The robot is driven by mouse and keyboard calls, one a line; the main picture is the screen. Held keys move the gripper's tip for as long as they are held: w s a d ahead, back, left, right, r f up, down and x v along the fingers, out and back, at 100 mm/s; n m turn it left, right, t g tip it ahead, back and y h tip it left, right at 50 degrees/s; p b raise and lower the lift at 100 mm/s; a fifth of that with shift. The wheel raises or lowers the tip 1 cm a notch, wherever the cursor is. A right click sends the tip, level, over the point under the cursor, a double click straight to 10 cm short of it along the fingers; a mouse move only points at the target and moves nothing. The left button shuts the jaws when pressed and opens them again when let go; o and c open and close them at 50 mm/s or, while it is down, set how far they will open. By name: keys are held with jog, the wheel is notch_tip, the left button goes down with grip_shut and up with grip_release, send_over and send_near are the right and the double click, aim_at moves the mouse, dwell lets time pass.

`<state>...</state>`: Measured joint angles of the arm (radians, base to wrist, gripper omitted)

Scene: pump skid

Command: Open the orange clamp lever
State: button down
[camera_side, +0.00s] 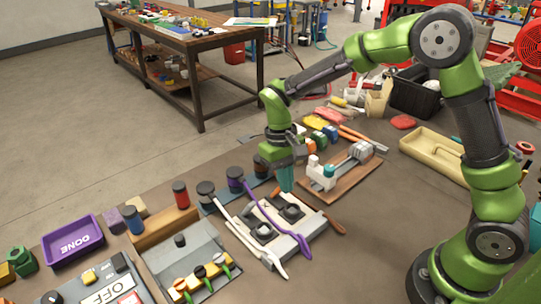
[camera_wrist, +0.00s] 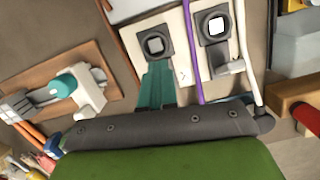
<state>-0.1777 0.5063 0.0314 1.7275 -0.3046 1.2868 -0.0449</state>
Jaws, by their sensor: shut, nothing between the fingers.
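The orange clamp lever (camera_side: 336,226) shows as a thin orange-brown handle at the right edge of the pale clamp plate (camera_side: 297,228) in the side view. In the wrist view the lever (camera_wrist: 122,45) runs along the left edge of the plate, its upper end cut off by the frame. My gripper (camera_side: 286,188) points down over the far end of the plate, with teal fingers shut and empty. In the wrist view the fingertips (camera_wrist: 158,66) are close to a dark square fitting (camera_wrist: 155,45), right of the orange lever. Contact cannot be told.
A purple lever (camera_side: 263,216) and a white lever (camera_side: 240,234) lie across the same plate. A brown board (camera_side: 362,172) with a white and teal clamp sits to the right. A grey panel (camera_side: 195,256) with coloured switches and a purple DONE tray (camera_side: 72,241) stand left.

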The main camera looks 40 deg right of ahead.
jog(key=w+f, duration=0.1)
jog(key=w+n+t, duration=0.1)
jog(key=w, duration=0.1)
jog(key=w+f+t, duration=0.1)
jog(key=w, duration=0.1)
jog(key=shift+a+f+n, duration=0.15)
jog(key=shift+f+n, duration=0.15)
jog(key=shift+d+r, duration=0.25)
jog(key=shift+r, duration=0.4)
jog(key=shift+s+r, duration=0.15)
jog(key=shift+r, duration=1.15)
jog(key=shift+s+r, duration=0.15)
jog(key=shift+r, duration=1.15)
jog(key=shift+s+f, duration=0.15)
jog(key=shift+f, duration=0.15)
jog(key=s+d+r+m+t+y, duration=0.1)
jog(key=s+d+r+m+t, duration=0.1)
jog(key=s+r, duration=0.4)
jog(key=s+d+r+m+t, duration=0.2)
jog(key=s+r+t, duration=0.3)
jog(key=s, duration=0.8)
notch_tip(320, 180, up, 2)
jog(key=shift+s+d+r+y, duration=0.2)
jog(key=shift+d+y, duration=0.2)
jog(key=shift+d, duration=0.45)
